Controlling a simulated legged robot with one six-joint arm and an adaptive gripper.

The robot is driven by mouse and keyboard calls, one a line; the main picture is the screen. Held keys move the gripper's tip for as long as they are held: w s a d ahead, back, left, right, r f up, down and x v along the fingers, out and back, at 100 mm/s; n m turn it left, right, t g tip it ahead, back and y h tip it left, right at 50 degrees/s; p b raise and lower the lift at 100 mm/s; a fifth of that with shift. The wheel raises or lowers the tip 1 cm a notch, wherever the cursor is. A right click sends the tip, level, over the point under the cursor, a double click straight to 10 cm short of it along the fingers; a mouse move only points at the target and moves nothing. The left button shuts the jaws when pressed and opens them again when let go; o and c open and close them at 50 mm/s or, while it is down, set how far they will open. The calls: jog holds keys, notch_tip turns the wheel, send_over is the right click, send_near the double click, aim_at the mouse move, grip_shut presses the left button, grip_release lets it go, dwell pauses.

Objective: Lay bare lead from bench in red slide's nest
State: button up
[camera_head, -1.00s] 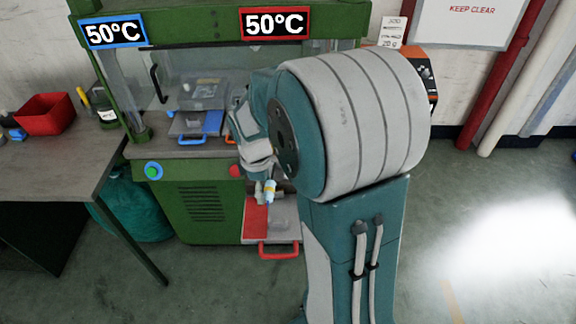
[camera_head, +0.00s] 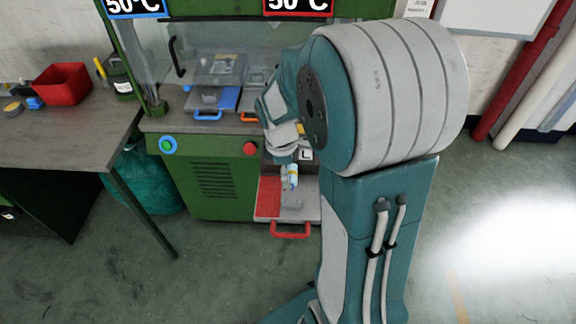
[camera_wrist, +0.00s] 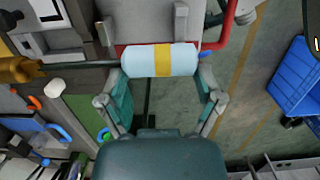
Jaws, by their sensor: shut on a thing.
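My gripper (camera_wrist: 161,82) is shut on the lead (camera_wrist: 140,61), around its pale blue sleeve with a yellow band. A dark cable runs left from the sleeve to a brass-coloured piece (camera_wrist: 18,70), and a small blue tip shows at its right end. In the head view, the lead (camera_head: 292,174) hangs below my wrist, over the pulled-out red slide (camera_head: 268,197). The slide's red handle (camera_head: 290,231) faces the front. Grey upright blocks (camera_wrist: 181,22) show beyond the lead in the wrist view. My arm and the lead hide part of the slide, and I cannot tell whether they touch.
The green press (camera_head: 215,190) carries a blue-handled slide (camera_head: 210,101) on its upper deck. A bench (camera_head: 70,140) with a red bin (camera_head: 62,84) stands at the left. A blue crate (camera_wrist: 298,78) shows on the floor in the wrist view. The floor in front is clear.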

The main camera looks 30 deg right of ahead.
jog(key=shift+d+f, duration=0.1)
jog(key=shift+f, duration=1.7)
jog(key=shift+a+f, duration=0.2)
jog(key=shift+f, duration=1.05)
jog(key=o, duration=0.9)
